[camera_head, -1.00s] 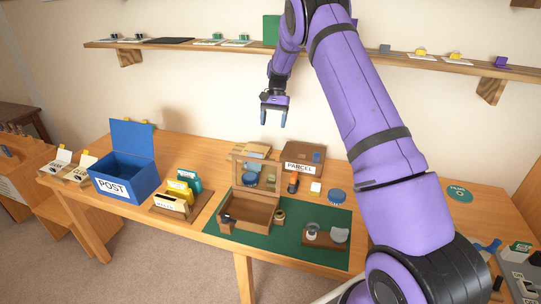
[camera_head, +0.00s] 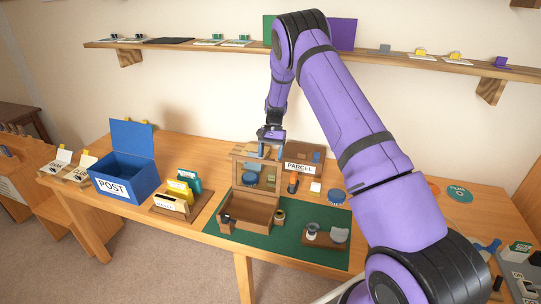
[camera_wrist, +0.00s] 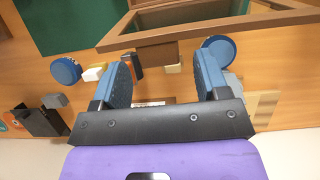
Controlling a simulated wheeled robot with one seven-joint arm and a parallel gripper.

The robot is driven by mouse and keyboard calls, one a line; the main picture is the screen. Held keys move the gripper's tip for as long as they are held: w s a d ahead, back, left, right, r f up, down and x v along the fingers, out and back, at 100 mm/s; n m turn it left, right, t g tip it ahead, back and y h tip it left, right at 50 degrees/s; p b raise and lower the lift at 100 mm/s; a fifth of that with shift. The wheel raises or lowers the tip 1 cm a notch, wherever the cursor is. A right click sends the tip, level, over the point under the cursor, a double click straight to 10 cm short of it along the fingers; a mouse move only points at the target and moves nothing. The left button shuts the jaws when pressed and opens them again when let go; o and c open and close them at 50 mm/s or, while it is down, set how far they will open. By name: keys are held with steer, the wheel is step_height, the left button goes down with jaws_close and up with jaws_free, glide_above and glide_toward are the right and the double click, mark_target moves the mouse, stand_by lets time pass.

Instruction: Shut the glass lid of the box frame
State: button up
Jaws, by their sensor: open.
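The box frame (camera_head: 246,214) is a brown wooden box standing on the green mat in the head view. Its glass lid (camera_head: 239,174), with a wooden rim, stands up open at the back of the box. My gripper (camera_head: 270,152) is above and behind the lid's top edge, at its right part, with its fingers pointing down. In the wrist view my gripper (camera_wrist: 165,72) has its two blue fingers apart with nothing held between them. The lid's brown rim (camera_wrist: 190,30) runs across just beyond the fingertips there; whether they touch cannot be told.
Right of the lid are a parcel tray (camera_head: 300,167), an orange-and-black item (camera_head: 293,183) and a blue round tin (camera_head: 336,196). A blue POST box (camera_head: 122,180) and a card holder (camera_head: 172,203) stand left. A wall shelf (camera_head: 210,47) runs above. The green mat (camera_head: 285,236) is partly clear.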

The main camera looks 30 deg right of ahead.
steer(key=shift+f, duration=0.25)
